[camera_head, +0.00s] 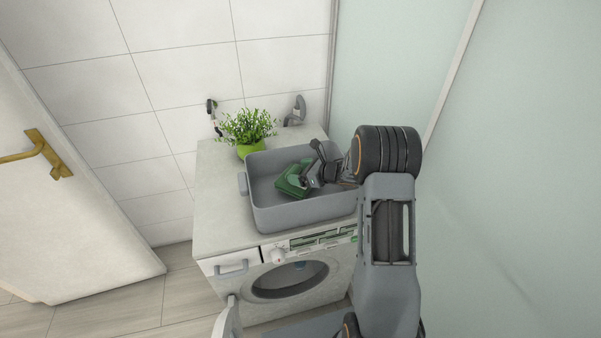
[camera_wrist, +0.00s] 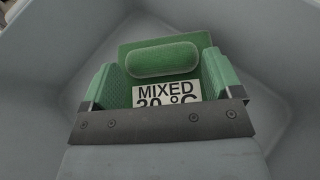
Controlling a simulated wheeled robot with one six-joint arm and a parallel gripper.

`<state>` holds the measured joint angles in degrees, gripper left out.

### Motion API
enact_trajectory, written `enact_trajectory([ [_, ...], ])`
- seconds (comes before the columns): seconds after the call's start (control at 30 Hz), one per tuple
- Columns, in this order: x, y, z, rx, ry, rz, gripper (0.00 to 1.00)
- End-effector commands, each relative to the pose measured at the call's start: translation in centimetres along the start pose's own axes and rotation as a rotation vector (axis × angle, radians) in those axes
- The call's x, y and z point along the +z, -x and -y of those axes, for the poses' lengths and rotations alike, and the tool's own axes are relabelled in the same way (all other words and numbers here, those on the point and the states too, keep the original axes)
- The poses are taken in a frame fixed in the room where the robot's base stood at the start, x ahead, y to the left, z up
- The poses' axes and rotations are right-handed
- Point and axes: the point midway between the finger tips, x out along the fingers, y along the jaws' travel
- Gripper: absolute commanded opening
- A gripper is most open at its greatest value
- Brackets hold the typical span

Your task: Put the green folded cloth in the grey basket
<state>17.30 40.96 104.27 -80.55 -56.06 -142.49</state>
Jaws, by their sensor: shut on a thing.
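The green folded cloth (camera_head: 291,182) is inside the grey basket (camera_head: 305,212) in the head view. In the wrist view the cloth (camera_wrist: 160,58) shows a rolled green top and a white label reading "MIXED 20 °C" or similar. My gripper (camera_head: 312,176) reaches into the basket from the right and is shut on the cloth. In the wrist view my gripper (camera_wrist: 162,92) has a green pad on each side of the cloth. The basket's grey walls (camera_wrist: 60,60) surround it there. I cannot tell whether the cloth touches the basket floor.
The basket stands on a light counter (camera_head: 222,205) above a washing machine (camera_head: 290,280) with a round door. A potted plant (camera_head: 247,130) stands behind the basket. A door (camera_head: 60,200) with a brass handle is at left. A pale green panel (camera_head: 390,80) rises at right.

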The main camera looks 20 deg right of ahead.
Motion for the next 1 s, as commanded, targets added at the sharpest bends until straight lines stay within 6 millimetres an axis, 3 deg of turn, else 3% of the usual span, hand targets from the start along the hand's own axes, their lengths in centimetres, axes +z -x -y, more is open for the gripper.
enact_trajectory([
  [0.6, -0.78, -0.31, 0.00, 0.000, 0.000, 0.000, 0.60],
  [0.63, -0.79, -0.31, 0.00, 0.000, 0.000, 0.000, 0.86],
  [0.8, -0.79, -0.31, 0.00, 0.000, 0.000, 0.000, 1.00],
  [1.0, -0.73, -0.29, 0.00, 0.000, 0.000, 0.000, 1.00],
])
